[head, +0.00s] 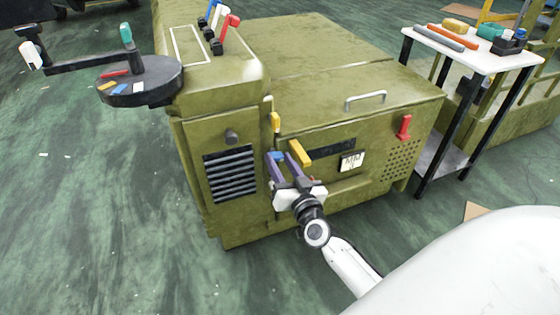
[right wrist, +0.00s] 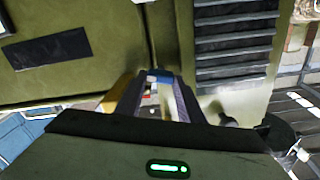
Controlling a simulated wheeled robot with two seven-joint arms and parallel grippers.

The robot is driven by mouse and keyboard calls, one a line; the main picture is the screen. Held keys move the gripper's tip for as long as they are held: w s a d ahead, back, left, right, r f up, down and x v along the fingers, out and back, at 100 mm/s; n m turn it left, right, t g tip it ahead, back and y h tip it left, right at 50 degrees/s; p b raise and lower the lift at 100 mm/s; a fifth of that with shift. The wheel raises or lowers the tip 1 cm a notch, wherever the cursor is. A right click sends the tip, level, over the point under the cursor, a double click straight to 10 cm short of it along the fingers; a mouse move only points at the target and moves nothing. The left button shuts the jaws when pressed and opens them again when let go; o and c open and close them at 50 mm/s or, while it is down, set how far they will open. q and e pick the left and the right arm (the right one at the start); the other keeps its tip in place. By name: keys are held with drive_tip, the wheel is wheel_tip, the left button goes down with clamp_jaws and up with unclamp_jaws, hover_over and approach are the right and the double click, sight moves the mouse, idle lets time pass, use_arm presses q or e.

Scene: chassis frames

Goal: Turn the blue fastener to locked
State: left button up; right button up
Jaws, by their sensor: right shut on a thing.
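The blue fastener (head: 276,156) is on the front of the olive-green machine, left of the dark slot. It also shows in the right wrist view (right wrist: 160,75), between the fingertips. My right gripper (head: 282,160) reaches it from the front, and its two purple fingers are shut on it. The fingers also show in the right wrist view (right wrist: 157,84). Only a small part of the blue fastener shows, so its turned position is hard to tell. My left gripper is not in view.
A yellow fastener (head: 300,153) is close right of the fingers, and another yellow one (head: 275,122) is above. A red fastener (head: 404,127) is at the panel's right. A vent (head: 230,174) is at left. A tool table (head: 475,54) stands at right.

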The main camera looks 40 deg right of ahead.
drive_tip(key=m, duration=0.3)
drive_tip(key=shift+f+m, duration=0.1)
drive_tip(key=shift+m, duration=0.3)
drive_tip(key=m, duration=0.5)
drive_tip(key=shift+s+f, duration=0.1)
drive_tip(key=m, duration=0.3)
drive_tip(key=shift+d, duration=0.1)
drive_tip(key=shift+f+m, duration=0.1)
drive_tip(key=shift+m, duration=0.8)
drive_tip(key=shift+m+b, duration=0.3)
drive_tip(key=shift+m, duration=0.1)
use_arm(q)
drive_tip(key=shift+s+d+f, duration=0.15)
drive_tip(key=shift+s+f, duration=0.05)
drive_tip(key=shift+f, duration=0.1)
use_arm(e)
drive_tip(key=shift+m, duration=0.3)
drive_tip(key=o, duration=0.8)
